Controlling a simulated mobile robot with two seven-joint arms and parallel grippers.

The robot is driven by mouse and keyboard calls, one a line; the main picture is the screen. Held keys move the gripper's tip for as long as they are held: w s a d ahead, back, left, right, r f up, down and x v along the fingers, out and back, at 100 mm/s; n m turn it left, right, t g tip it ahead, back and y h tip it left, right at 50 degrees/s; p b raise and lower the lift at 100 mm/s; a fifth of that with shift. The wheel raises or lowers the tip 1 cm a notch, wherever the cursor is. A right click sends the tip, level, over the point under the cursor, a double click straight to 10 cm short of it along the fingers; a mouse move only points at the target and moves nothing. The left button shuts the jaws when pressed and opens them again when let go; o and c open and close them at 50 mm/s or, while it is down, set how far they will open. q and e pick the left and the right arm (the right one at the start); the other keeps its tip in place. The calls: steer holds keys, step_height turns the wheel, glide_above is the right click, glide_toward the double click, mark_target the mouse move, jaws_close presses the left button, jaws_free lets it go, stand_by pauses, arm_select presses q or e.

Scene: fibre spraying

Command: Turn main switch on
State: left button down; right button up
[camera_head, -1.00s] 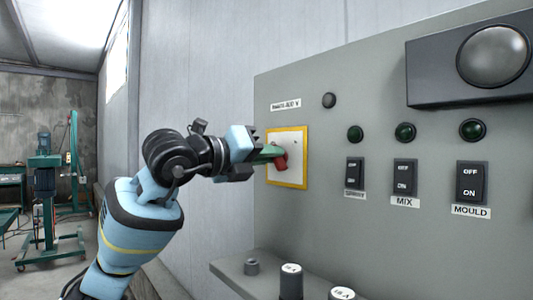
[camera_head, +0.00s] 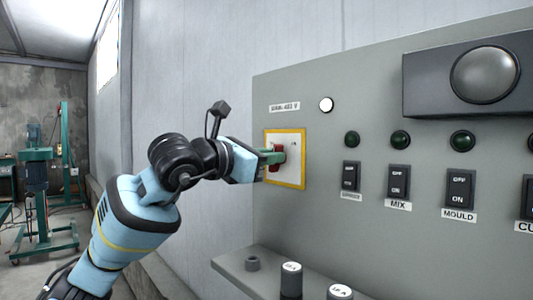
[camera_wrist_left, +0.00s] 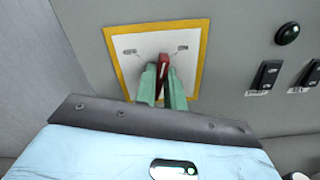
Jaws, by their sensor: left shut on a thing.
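The main switch is a red rotary handle (camera_head: 277,158) on a white plate with a yellow border (camera_head: 303,160), on the left part of the grey panel. My left gripper (camera_head: 272,157) has green fingers shut on the red handle. In the left wrist view the fingers (camera_wrist_left: 162,88) lie on either side of the red handle (camera_wrist_left: 163,72), which stands nearly upright between two small labels. The round indicator lamp (camera_head: 326,104) above the plate is lit white. My right gripper is not in view.
The grey panel (camera_head: 330,210) also carries green lamps and black rocker switches (camera_head: 398,181), including one labelled MIX. A dark box with a big dome (camera_head: 485,74) is at upper right. A ledge with cylindrical fuses (camera_head: 291,278) juts out below. A green machine (camera_head: 36,190) stands far left.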

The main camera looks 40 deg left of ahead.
arm_select(q)
steer(key=m, duration=0.5)
steer(key=shift+d, duration=0.15)
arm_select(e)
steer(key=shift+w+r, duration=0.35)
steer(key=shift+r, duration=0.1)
arm_select(q)
steer(key=shift+m, duration=0.4)
steer(key=c, duration=1.5)
jaws_free()
steer(key=shift+f, duration=0.1)
